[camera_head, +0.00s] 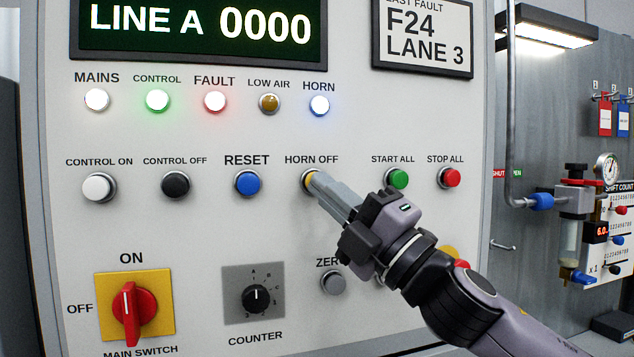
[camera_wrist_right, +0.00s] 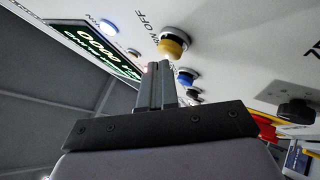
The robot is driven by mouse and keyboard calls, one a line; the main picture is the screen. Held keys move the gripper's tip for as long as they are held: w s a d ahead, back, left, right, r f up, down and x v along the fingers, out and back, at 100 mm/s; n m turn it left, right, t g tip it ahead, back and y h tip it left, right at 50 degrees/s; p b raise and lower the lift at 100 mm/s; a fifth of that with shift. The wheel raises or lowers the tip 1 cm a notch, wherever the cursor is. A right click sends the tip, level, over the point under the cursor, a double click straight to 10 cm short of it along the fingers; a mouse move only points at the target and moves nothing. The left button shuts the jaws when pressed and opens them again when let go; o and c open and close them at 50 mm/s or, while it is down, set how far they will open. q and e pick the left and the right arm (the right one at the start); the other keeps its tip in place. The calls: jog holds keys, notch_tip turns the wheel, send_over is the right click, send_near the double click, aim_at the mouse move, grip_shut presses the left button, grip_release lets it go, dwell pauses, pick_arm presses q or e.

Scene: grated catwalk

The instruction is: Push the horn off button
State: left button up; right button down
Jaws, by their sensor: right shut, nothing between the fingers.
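The yellow HORN OFF button (camera_head: 307,179) sits in the button row of the grey panel, just right of the blue RESET button. My right gripper (camera_head: 316,182) comes in from the lower right, shut and empty, and its fingertips cover part of the button. In the right wrist view the two closed fingers (camera_wrist_right: 159,66) end close to the yellow button (camera_wrist_right: 173,46). I cannot tell whether they touch it. The HORN lamp (camera_head: 319,105) above glows white-blue. My left gripper is not in view.
The blue RESET button (camera_head: 247,183) is left of the fingertips; green START ALL (camera_head: 398,178) and red STOP ALL (camera_head: 450,177) are to the right. The red main switch (camera_head: 133,312) and COUNTER knob (camera_head: 257,298) lie below. My right arm partly covers the lower right controls.

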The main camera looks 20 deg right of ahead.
jog(key=shift+w, duration=0.8)
dwell(0.5)
jog(key=shift+s, duration=1.25)
jog(key=shift+s+d+p, duration=0.1)
jog(key=shift+s+p, duration=0.35)
jog(key=shift+s, duration=2.05)
